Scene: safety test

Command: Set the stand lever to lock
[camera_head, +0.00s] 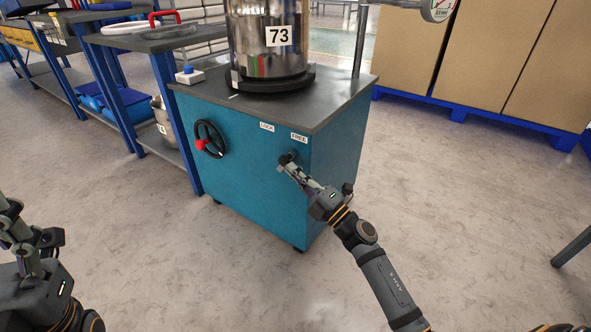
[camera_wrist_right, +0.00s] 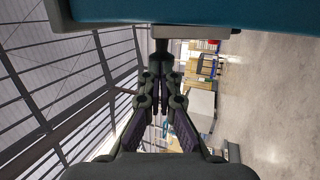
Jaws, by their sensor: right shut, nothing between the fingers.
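The blue stand (camera_head: 235,165) has a dark top and white LOCK (camera_head: 267,127) and FREE (camera_head: 299,137) labels along its front's upper edge. A small dark lever (camera_head: 289,157) sits below the FREE label, partly hidden by my right gripper (camera_head: 285,166). The right fingertips are at or very near the lever; I cannot tell whether they touch. In the right wrist view, the right fingers (camera_wrist_right: 160,74) are shut and empty, with a dark stem, likely the lever (camera_wrist_right: 162,32), just ahead of them. My left gripper (camera_head: 12,222) is at the left edge, away from the stand, its jaws unclear.
A black handwheel with a red knob (camera_head: 209,139) is on the stand's front. A metal cylinder marked 73 (camera_head: 270,55) stands on top, with a gauge (camera_head: 438,8) at upper right. Shelves stand left, cartons (camera_head: 480,60) behind. The floor in front is clear.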

